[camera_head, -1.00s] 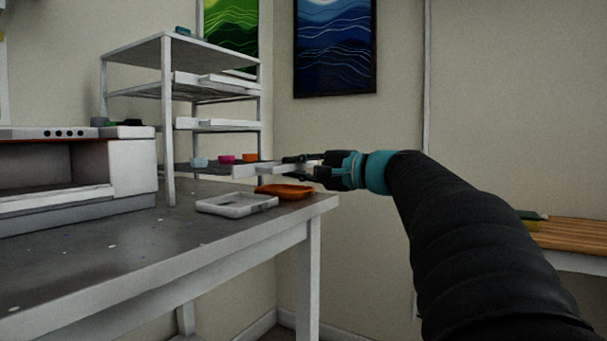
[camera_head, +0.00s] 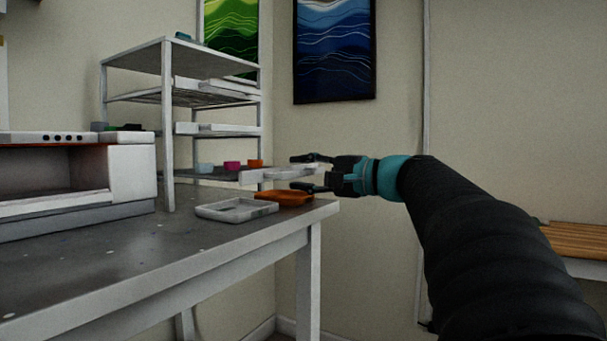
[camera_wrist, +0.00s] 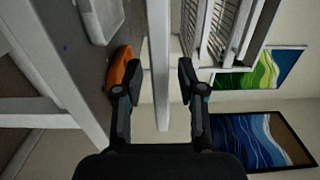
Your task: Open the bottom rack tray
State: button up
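A white metal rack (camera_head: 168,130) stands on the table with trays at several levels. The bottom rack tray (camera_head: 262,176) has its white front bar sticking out past the rack's right side. Small cups, blue (camera_head: 205,168), pink (camera_head: 232,165) and orange (camera_head: 255,163), sit at this bottom level. My gripper (camera_head: 305,172) is open at the bar's outer end, one finger above and one below it. In the wrist view the white bar (camera_wrist: 160,65) runs between my spread fingers (camera_wrist: 160,80), with a gap on both sides.
A white shallow tray (camera_head: 236,210) and an orange dish (camera_head: 284,198) lie on the table (camera_head: 150,235) below the bar, near its right corner. A white-framed oven-like box (camera_head: 130,170) stands left of the rack. A wooden-topped surface (camera_head: 575,240) is at right.

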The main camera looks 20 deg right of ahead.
jog(key=v, duration=1.2)
dwell(0.3)
jog(key=s+a+f+n+g+h+p, duration=0.1)
jog(key=s+a+f+g+h+p, duration=0.15)
jog(key=a+f, duration=0.5)
jog(key=s+a+f+n+g+h+p, duration=0.2)
jog(key=s+a+f+g, duration=0.15)
jog(key=a+f, duration=0.45)
jog(key=s+f+n+g+h+p, duration=0.2)
jog(key=s+f+n+h+p, duration=0.2)
jog(key=s+f, duration=0.8)
notch_tip(320, 180, down, 2)
jog(key=n+h, duration=0.2)
jog(key=n, duration=0.1)
jog(key=shift+d+f+g, duration=0.2)
jog(key=shift+d+g, duration=0.1)
jog(key=shift+d, duration=0.05)
jog(key=shift+a+h, duration=0.1)
jog(key=shift+h, duration=0.15)
